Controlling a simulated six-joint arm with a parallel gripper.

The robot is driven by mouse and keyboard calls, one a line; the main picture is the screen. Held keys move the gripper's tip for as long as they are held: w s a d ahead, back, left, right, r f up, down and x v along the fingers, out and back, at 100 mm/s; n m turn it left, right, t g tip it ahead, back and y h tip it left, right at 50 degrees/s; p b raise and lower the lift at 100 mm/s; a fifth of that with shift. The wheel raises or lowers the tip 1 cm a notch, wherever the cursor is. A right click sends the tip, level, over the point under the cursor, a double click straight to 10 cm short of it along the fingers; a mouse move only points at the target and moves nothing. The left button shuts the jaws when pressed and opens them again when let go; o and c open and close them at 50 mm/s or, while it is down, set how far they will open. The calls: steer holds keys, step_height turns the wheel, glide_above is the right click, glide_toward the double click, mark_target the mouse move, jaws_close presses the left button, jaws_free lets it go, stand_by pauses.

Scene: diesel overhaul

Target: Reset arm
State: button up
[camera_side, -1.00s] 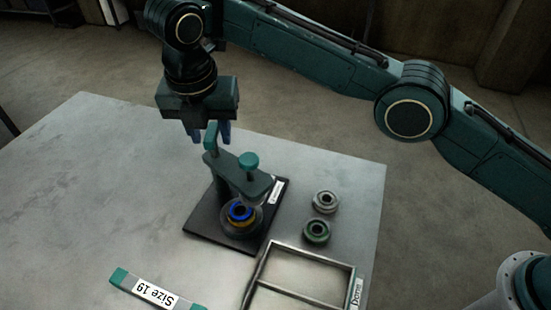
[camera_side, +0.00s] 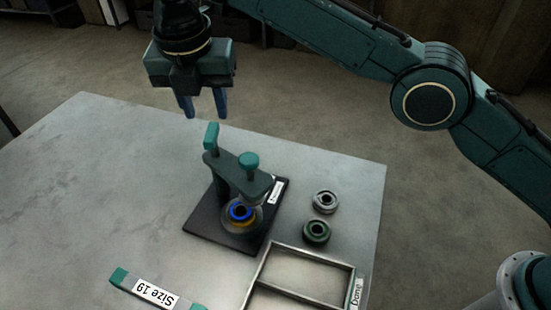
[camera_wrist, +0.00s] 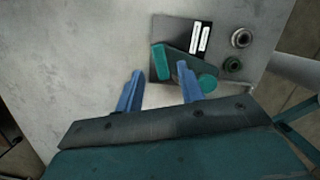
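My gripper (camera_side: 205,104) hangs in the air above the table, over and behind the press. Its two blue fingers are apart with nothing between them; they also show open in the wrist view (camera_wrist: 160,90). The teal press (camera_side: 236,176) stands on a dark base plate (camera_side: 208,217). A blue ring (camera_side: 240,212) with a yellow part sits under the press head. In the wrist view the press (camera_wrist: 185,65) lies beyond the fingers, and the right finger partly overlaps it.
A grey ring (camera_side: 325,201) and a green ring (camera_side: 316,232) lie right of the press. A metal frame tray (camera_side: 300,249) labelled "Done" is at the front right. A "Size 19" bar (camera_side: 157,293) lies at the front. The left of the table (camera_side: 100,190) is clear.

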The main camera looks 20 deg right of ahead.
steer(key=shift+d+r, duration=0.3)
steer(key=shift+r, duration=0.05)
steer(key=s+d+r+m+y, duration=0.2)
steer(key=s+d+r+m, duration=0.2)
steer(key=d+r+m, duration=0.5)
steer(key=s+d+r+m+y, duration=0.1)
steer(key=s+d+r+m, duration=0.35)
steer(key=d, duration=0.85)
steer(key=s+d+f+m+t+h, duration=0.1)
steer(key=s+d+f+m, duration=0.5)
steer(key=s+d+m, duration=0.2)
steer(key=s+d+f+m+t+h, duration=0.1)
steer(key=s+d+f+m+t, duration=0.1)
steer(key=s+d+f+m, duration=0.3)
steer(key=s+d+m, duration=0.4)
steer(key=s+d, duration=0.2)
steer(key=s, duration=0.1)
steer(key=shift+f+t, duration=0.3)
steer(key=shift+f, duration=0.05)
